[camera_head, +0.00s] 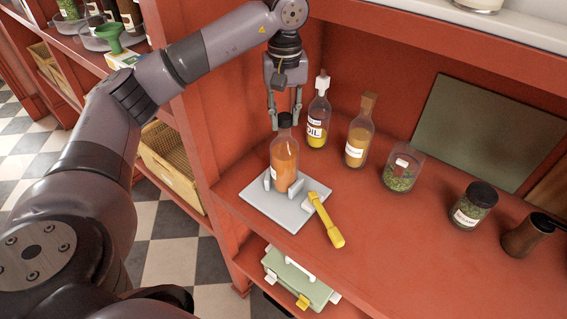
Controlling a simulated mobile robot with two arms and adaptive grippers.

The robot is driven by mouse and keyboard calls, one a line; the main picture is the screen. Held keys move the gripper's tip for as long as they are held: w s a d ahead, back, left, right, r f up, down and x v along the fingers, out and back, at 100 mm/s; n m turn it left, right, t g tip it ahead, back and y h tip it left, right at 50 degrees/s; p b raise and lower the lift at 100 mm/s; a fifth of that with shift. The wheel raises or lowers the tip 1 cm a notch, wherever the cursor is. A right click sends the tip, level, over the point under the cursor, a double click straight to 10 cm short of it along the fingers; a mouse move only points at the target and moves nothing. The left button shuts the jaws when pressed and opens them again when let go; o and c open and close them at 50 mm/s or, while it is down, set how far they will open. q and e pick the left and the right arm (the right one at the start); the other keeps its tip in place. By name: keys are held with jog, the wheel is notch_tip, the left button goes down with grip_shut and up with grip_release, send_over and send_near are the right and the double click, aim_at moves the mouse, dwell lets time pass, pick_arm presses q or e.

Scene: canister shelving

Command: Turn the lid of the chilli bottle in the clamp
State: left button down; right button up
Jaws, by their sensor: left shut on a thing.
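The chilli bottle (284,163) has orange-red contents and stands upright in the clamp. The clamp has a light grey base plate (270,207), pale jaws on both sides of the bottle and a yellow handle (327,222) that points toward the front right. The bottle's dark lid (285,120) is between the fingertips of my left gripper (284,122), which comes down from above and is shut on it. The fingers hide part of the lid. My right gripper is not in view.
Close behind the chilli bottle stand an oil bottle (318,118) and a corked bottle (359,135). To the right are a glass jar of herbs (402,168), a dark-lidded jar (473,206) and a brown grinder (527,235). A green board (485,130) leans at the back.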

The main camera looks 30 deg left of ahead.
aim_at(285, 116)
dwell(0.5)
pick_arm(q)
jog(key=n, duration=0.8)
jog(key=shift+n+p, duration=0.35)
jog(key=shift+n, duration=0.05)
jog(key=shift+r, duration=0.15)
jog(key=shift+r+p, duration=1.8)
jog(key=shift+r, duration=0.6)
